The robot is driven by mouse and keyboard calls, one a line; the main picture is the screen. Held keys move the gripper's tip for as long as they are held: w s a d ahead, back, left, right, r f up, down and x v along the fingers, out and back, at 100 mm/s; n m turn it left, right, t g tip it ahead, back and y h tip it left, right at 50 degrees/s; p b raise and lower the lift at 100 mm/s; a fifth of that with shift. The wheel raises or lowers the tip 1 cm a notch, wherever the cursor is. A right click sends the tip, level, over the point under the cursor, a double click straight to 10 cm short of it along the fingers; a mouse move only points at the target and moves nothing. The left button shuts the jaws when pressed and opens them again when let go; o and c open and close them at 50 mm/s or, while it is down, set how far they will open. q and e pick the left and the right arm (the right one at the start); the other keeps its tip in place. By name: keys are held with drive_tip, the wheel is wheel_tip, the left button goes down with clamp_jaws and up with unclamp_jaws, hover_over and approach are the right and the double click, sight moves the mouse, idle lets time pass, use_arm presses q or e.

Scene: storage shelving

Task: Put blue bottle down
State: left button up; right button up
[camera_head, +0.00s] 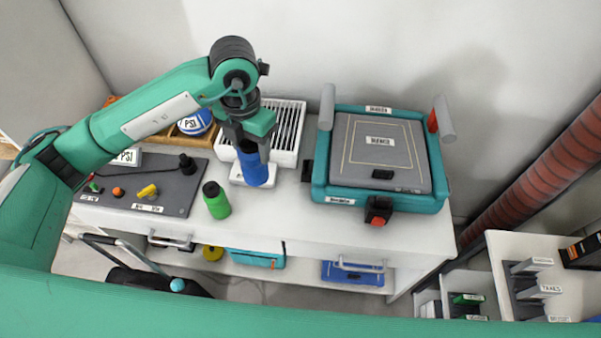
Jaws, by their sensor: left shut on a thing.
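The blue bottle (254,168) is upright at the middle left of the white bench top (270,222). Its lower end is at a small white block or stand (238,173); I cannot tell whether it rests on it. My left gripper (251,146) comes down from above and is shut on the upper part of the bottle, hiding its top. A green bottle (216,201) with a black cap stands just in front and to the left of it. My right gripper is not in view.
A white slotted rack (285,150) stands close behind the blue bottle. A teal-framed device (375,195) fills the bench to the right. A grey board (180,200) with small coloured parts lies left. Clear bench shows between the green bottle and the teal device.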

sight(255, 170)
use_arm(q)
wheel_tip(255, 170, down, 20)
drive_tip(key=p, duration=0.4)
drive_tip(key=shift+f, duration=0.15)
drive_tip(key=o, duration=1.1)
drive_tip(key=shift+o, duration=0.2)
wheel_tip(255, 170, up, 12)
drive_tip(key=shift+r+b, duration=0.15)
drive_tip(key=shift+b, duration=0.9)
